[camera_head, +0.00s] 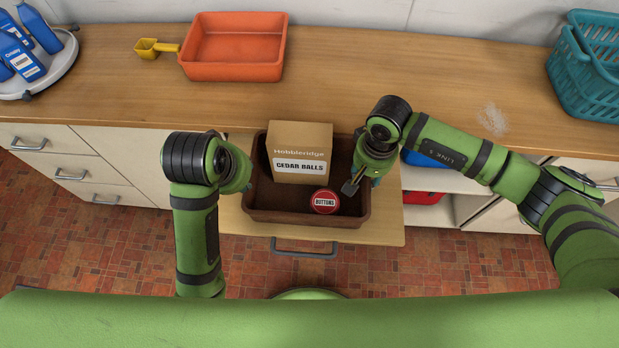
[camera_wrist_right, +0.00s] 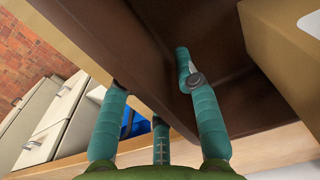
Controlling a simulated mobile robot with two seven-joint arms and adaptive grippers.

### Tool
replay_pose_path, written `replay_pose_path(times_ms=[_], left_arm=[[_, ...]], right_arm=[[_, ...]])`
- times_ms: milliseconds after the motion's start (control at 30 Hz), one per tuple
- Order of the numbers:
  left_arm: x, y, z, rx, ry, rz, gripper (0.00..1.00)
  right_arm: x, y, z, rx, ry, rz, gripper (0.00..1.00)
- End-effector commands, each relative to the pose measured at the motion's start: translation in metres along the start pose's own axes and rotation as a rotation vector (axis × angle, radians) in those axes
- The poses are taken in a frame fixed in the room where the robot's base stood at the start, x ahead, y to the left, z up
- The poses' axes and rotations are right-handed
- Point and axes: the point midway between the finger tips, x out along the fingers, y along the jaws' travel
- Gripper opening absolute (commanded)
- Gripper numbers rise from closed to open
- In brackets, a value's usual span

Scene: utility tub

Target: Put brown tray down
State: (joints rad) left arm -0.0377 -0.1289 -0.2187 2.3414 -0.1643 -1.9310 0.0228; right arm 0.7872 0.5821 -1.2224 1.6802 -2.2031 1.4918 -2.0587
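The brown tray (camera_head: 290,216) sits at the middle over a pale wooden pull-out board; whether it rests fully on it I cannot tell. In it are a cardboard cedar balls box (camera_head: 301,145) and a red-lidded buttons tin (camera_head: 325,201). My right gripper (camera_head: 352,184) is at the tray's right wall. In the right wrist view its teal fingers (camera_wrist_right: 152,72) stand apart on both sides of the tray wall (camera_wrist_right: 150,55), and no clear pinch shows. My left gripper (camera_head: 240,168) is by the left wall, its fingers mostly hidden by my wrist.
The pull-out board (camera_head: 390,229) has narrow bare strips beside the tray. On the counter behind are an orange tray (camera_head: 235,73), a yellow scoop (camera_head: 148,48), blue bottles (camera_head: 20,55) and a teal basket (camera_head: 590,75). A shelf opening lies below at the right.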

Motion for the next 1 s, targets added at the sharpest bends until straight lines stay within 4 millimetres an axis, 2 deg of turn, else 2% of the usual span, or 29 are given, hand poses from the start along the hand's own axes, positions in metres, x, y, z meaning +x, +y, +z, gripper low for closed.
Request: replay_pose_path(times_ms=[300,500,700,1000], left_arm=[[0.000,0.000,0.000,0.000,0.000,0.000,0.32],[0.000,0.000,0.000,0.000,0.000,0.000,0.32],[0.000,0.000,0.000,0.000,0.000,0.000,0.32],[0.000,0.000,0.000,0.000,0.000,0.000,0.32]], right_arm=[[-0.065,0.000,-0.001,-0.002,0.006,-0.002,0.32],[-0.099,0.000,-0.001,-0.001,0.004,-0.002,0.32],[-0.112,0.001,0.000,0.001,0.001,0.000,0.32],[-0.113,0.000,0.000,0.001,0.000,0.000,0.32]])
